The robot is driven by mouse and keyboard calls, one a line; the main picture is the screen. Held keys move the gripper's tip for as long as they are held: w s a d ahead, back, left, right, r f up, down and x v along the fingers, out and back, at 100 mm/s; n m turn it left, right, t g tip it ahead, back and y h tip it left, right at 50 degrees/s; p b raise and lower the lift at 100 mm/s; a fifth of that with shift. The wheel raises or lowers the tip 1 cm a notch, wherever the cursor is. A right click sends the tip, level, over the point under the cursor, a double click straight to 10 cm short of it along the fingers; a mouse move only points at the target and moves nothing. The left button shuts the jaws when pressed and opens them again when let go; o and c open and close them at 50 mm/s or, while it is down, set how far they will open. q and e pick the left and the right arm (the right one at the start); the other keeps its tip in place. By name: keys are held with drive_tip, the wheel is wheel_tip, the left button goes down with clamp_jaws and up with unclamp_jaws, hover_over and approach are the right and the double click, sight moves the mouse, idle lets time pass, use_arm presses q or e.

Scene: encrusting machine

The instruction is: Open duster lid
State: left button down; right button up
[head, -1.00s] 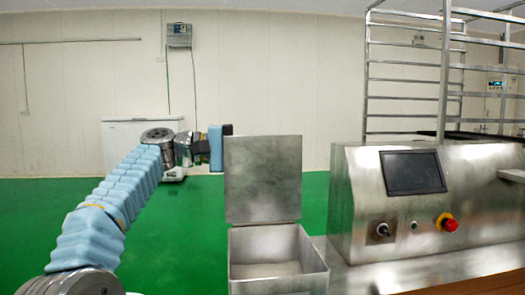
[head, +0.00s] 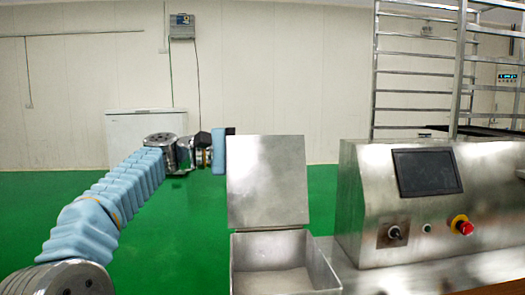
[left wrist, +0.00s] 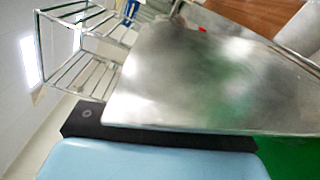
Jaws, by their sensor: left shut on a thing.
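The duster is an open-topped steel box (head: 330,270), and its empty-looking inside shows in the head view. Its square metal lid (head: 268,182) stands raised, nearly upright, at the back of the box. My left gripper (head: 230,132) is at the lid's upper left corner, shut on the lid's edge. In the left wrist view, the lid (left wrist: 205,80) fills much of the picture, its edge against a black finger (left wrist: 150,138). The other finger is hidden behind the lid. My right gripper is in neither view.
A steel machine (head: 360,200) with a dark screen (head: 425,172), knob and red button (head: 463,225) stands right of the box. A metal rack (head: 415,90) is behind it. A white chest (head: 115,135) is by the wall. Green floor is clear behind the lid.

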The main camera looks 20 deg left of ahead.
use_arm(q)
drive_tip(key=c, duration=1.2)
unclamp_jaws()
drive_tip(key=shift+w+a+f, duration=0.15)
drive_tip(key=shift+w+f, duration=0.1)
drive_tip(key=shift+f, duration=0.05)
drive_tip(key=shift+o, duration=0.2)
drive_tip(key=shift+s+r, duration=0.1)
drive_tip(key=shift+s+a, duration=0.15)
drive_tip(key=shift+a, duration=0.05)
drive_tip(key=v, duration=1.3)
drive_tip(key=shift+s, duration=0.1)
